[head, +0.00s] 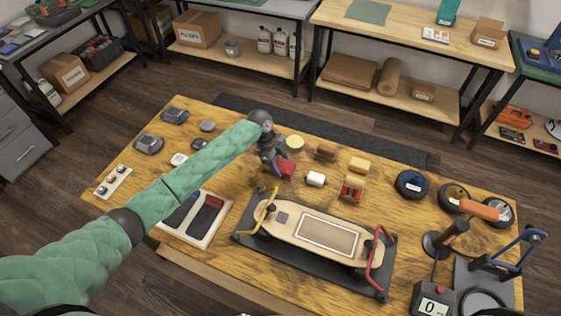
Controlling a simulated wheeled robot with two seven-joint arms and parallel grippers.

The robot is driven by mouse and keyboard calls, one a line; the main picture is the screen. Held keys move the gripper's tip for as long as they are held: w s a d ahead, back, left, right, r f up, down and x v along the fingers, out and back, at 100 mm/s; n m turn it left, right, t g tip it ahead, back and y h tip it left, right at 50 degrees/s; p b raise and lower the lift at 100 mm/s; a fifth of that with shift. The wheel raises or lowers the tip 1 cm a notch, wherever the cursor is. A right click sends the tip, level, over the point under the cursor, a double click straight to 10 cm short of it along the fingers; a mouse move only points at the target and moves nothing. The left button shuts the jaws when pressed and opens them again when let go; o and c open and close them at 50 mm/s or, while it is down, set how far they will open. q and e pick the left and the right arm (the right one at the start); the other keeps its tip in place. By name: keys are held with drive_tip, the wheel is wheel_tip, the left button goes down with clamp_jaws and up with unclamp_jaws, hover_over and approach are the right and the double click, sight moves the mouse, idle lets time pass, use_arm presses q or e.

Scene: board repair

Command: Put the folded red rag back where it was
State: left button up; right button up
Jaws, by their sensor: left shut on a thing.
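My left arm reaches in from the left, and my left gripper (277,165) points down over the middle of the wooden table. It is shut on the folded red rag (286,169), a small red piece at the fingertips. The rag is just behind the skateboard deck (285,221). I cannot tell whether the rag touches the tabletop. The gripper hides part of it. My right gripper is not in view.
The skateboard lies on a dark mat (375,287). A white roll (315,179), a red-and-cream block (351,188) and a yellow block (359,165) stand right of the rag. A round yellow tin (294,143) is behind. A tray (211,235) lies front left; wheels (411,184) stand right.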

use_arm(q)
drive_tip(key=shift+f, duration=0.15)
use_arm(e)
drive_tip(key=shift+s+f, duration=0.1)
use_arm(q)
drive_tip(key=shift+f, duration=0.15)
drive_tip(key=o, duration=0.9)
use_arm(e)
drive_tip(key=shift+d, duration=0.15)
use_arm(q)
drive_tip(key=shift+r, duration=0.25)
drive_tip(key=shift+w+a+r+b, duration=0.1)
drive_tip(key=shift+a+r+b, duration=0.1)
drive_tip(key=shift+r+b, duration=0.15)
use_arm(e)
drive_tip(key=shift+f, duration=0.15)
use_arm(q)
drive_tip(key=shift+b+v, duration=1.7)
drive_tip(key=shift+v, duration=3.8)
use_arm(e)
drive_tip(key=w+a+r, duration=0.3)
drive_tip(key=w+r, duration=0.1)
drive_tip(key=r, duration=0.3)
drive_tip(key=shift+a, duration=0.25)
